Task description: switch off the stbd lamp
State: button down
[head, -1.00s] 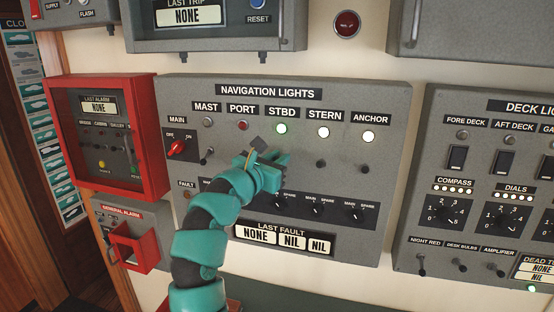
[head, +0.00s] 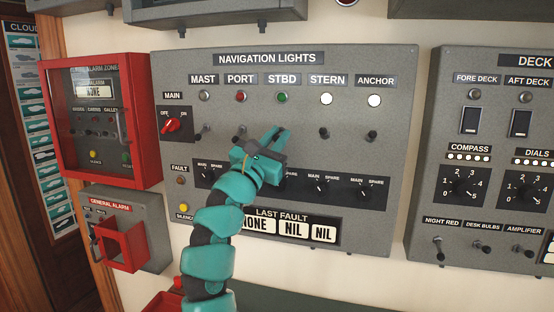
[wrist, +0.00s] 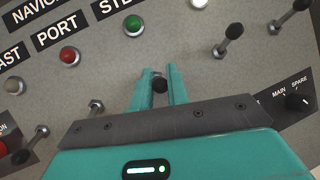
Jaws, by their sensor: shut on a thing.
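The STBD lamp (head: 282,97) is a green lens under its label on the grey NAVIGATION LIGHTS panel (head: 400,220). It is dull green, without a glow; it also shows in the wrist view (wrist: 134,26). My teal gripper (head: 277,134) is below this lamp, against the panel. In the wrist view my gripper (wrist: 160,78) has its fingers on either side of the dark-tipped STBD toggle switch (wrist: 160,85), shut on it. My fingers hide most of this switch in the head view.
The STERN toggle (head: 323,133) and ANCHOR toggle (head: 371,135) are to the right, under white lamps. The red PORT lamp (head: 240,97) is to the left. Rotary knobs lie below. A red alarm box (head: 148,120) and a deck lights panel (head: 430,180) flank the panel.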

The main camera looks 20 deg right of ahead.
jog(key=shift+w+f+m+h+b, duration=0.1)
jog(key=shift+f+m+h+b, duration=0.6)
jog(key=shift+b, duration=1.5)
jog(key=shift+f+t+h+b, duration=0.1)
jog(key=shift+t+h+b, duration=0.2)
jog(key=shift+b, duration=0.05)
jog(key=shift+h+b, duration=0.3)
jog(key=shift+b, duration=0.25)
jog(key=shift+r, duration=0.2)
jog(key=c, duration=1.4)
grip_release()
jog(key=shift+c, duration=0.2)
jog(key=b+v, duration=0.4)
jog(key=v, duration=1.3)
jog(key=shift+f+b, duration=0.2)
jog(key=shift+b, duration=0.1)
